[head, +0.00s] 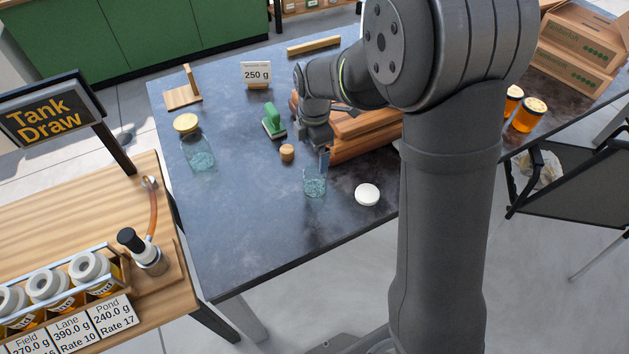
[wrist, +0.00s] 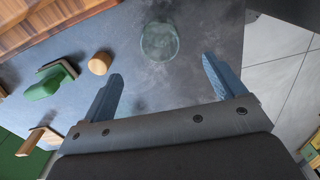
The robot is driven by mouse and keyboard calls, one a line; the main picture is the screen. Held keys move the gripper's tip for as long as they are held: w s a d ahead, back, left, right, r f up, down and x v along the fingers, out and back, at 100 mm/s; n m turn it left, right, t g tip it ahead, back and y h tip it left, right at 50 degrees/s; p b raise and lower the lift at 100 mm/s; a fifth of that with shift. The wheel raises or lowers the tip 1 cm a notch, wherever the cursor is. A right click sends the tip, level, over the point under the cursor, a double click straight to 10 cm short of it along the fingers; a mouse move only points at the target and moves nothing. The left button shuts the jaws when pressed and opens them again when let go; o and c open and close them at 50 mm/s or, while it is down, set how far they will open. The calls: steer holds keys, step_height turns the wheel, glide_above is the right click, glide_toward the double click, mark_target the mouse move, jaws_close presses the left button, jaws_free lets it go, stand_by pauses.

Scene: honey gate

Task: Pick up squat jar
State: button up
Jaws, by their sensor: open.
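A small clear open glass jar (head: 315,183) with bluish-green bits in its bottom stands upright on the dark table; it looks like the squat jar. In the wrist view its round rim (wrist: 159,42) shows from above, beyond and between my fingertips. My gripper (head: 323,160) is open and empty, pointing down just above and beside the jar. In the wrist view both blue fingers of my gripper (wrist: 162,70) are spread wide with bare table between them. I cannot tell whether a finger touches the jar. A white round lid (head: 367,194) lies right of it.
A taller jar with a gold lid (head: 198,148) stands farther left. The table's front left is clear.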

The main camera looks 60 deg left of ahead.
step_height(320, 180, up, 5)
steer(key=m, duration=1.7)
glide_toward(314, 177)
steer(key=shift+s+d+f+m, duration=0.15)
steer(key=shift+s+d+f, duration=0.05)
steer(key=shift+d+f, duration=0.4)
steer(key=shift+s+d+f+m, duration=0.15)
steer(key=shift+d+f, duration=0.2)
steer(key=shift+d, duration=0.3)
steer(key=shift+s+a+f, duration=0.1)
steer(key=shift+a+f, duration=0.05)
steer(key=shift+f, duration=1.2)
steer(key=shift+s+a+f, duration=0.1)
steer(key=shift+f, duration=1.2)
steer(key=c, duration=1.1)
steer(key=shift+r, duration=0.1)
